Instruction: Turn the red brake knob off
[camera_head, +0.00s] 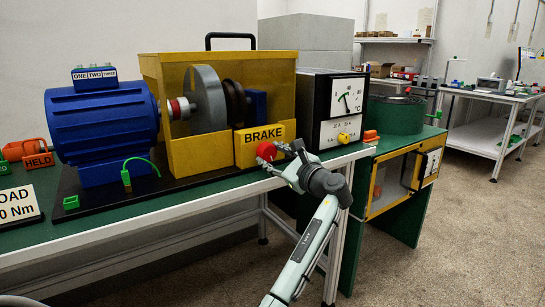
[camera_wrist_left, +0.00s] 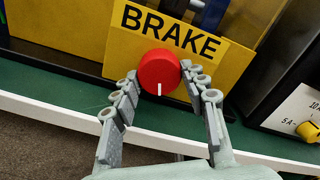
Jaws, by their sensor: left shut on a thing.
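The red brake knob (camera_head: 266,151) sits on the yellow front panel, just under the BRAKE label (camera_head: 264,135). In the left wrist view the round red knob (camera_wrist_left: 158,70) faces me, with a white mark at its lower edge pointing down in the picture. My left gripper (camera_head: 283,158) reaches up to the knob from the lower right. In the left wrist view its two grey fingers (camera_wrist_left: 159,77) stand on either side of the knob, shut on it. My right gripper is not in view.
A black meter box (camera_head: 333,112) with a yellow knob (camera_head: 343,138) stands right of the brake panel. A blue motor (camera_head: 102,127) stands left on the green bench. The bench's white front edge (camera_head: 150,216) runs below my gripper.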

